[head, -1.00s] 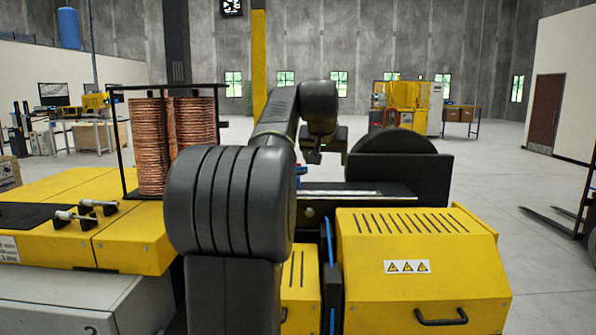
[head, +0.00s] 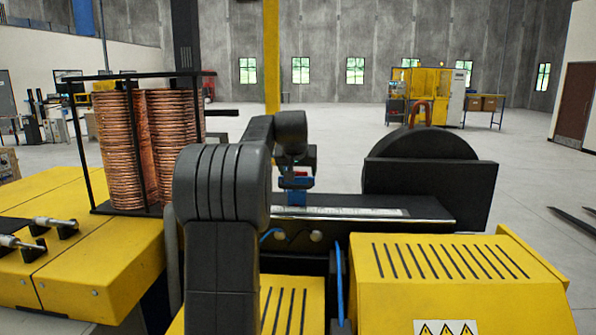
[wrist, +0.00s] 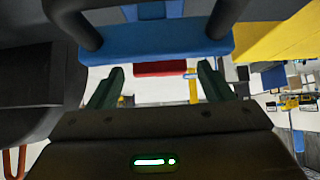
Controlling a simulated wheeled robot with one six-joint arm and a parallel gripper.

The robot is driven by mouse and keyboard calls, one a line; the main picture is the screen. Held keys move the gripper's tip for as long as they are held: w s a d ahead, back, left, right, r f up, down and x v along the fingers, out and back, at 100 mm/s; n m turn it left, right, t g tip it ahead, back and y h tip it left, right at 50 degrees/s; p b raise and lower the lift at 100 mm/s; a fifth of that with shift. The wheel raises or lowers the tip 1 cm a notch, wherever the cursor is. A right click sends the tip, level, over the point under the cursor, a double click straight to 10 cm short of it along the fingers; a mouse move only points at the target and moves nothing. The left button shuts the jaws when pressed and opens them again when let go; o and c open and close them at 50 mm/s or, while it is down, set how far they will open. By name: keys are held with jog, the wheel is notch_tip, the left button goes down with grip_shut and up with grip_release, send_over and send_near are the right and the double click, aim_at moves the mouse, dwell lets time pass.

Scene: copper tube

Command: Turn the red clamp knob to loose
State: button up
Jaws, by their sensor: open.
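In the wrist view a red part (wrist: 160,68), likely the clamp knob, shows as a short bar just below a blue block (wrist: 165,42). My gripper (wrist: 158,80) has two green fingers spread apart. The red part appears between them, with no finger seen touching it. In the head view my gripper (head: 298,183) hangs over the black machine bed, by a small blue block (head: 296,197). The knob's full shape and its turn position are hidden, and my arm covers part of the area in the head view.
A yellow vented cover (head: 445,270) stands at the front right. Copper coils (head: 150,145) in a black frame stand on the left. A large black disc (head: 425,150) with a plate (head: 430,190) stands right of the bed. A blue cable (head: 339,285) runs up beside the cover.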

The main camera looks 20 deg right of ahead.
jog(key=shift+x, duration=0.85)
jog(key=shift+c, duration=0.4)
jog(key=c, duration=0.9)
